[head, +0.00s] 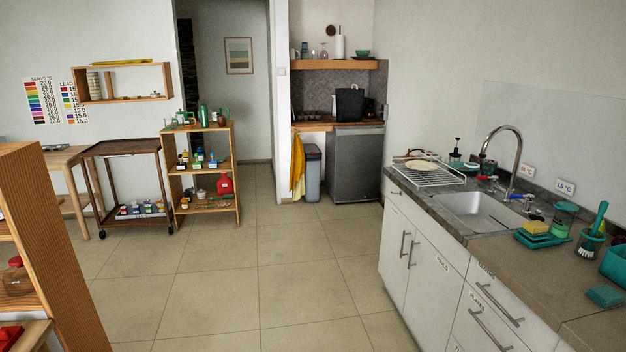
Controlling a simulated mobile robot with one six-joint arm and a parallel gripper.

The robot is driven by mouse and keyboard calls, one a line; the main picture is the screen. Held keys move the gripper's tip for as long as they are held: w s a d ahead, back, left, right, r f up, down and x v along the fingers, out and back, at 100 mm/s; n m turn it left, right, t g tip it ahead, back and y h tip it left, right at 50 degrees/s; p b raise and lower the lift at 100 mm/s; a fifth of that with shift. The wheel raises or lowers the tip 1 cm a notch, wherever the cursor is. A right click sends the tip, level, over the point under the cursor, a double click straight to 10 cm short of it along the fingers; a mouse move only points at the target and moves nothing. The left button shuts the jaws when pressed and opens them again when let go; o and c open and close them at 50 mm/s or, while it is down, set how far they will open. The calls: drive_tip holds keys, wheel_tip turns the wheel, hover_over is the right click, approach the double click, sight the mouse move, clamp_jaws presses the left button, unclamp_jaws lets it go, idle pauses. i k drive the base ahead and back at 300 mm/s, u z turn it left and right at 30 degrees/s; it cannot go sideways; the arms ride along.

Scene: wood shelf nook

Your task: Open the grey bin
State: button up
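The grey bin (313,178) stands on the floor in the back nook, to the left of a dark grey cabinet or small fridge. It is upright, with a darker lid (312,152) that looks closed. A yellow cloth (297,165) hangs just to its left, by the wall edge. The bin is far across the room and small in view. My gripper is not in view.
Tiled floor (230,270) is clear up to the bin. A counter with a sink (482,211) and drawers runs along the right. A wooden shelf (240,187) and a dark trolley (130,147) stand at left. A tall wooden shelf (60,250) is close at left.

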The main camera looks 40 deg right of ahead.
sight(313, 162)
drive_tip(key=z, duration=0.4)
drive_tip(key=i, duration=1.05)
drive_tip(key=z, duration=0.55)
drive_tip(key=i, duration=0.8)
drive_tip(key=z, duration=0.5)
drive_tip(key=i, duration=2.5)
drive_tip(key=u, duration=0.2)
drive_tip(key=i, duration=0.8)
drive_tip(key=u, duration=0.5)
drive_tip(key=i, duration=0.75)
drive_tip(key=u, duration=0.25)
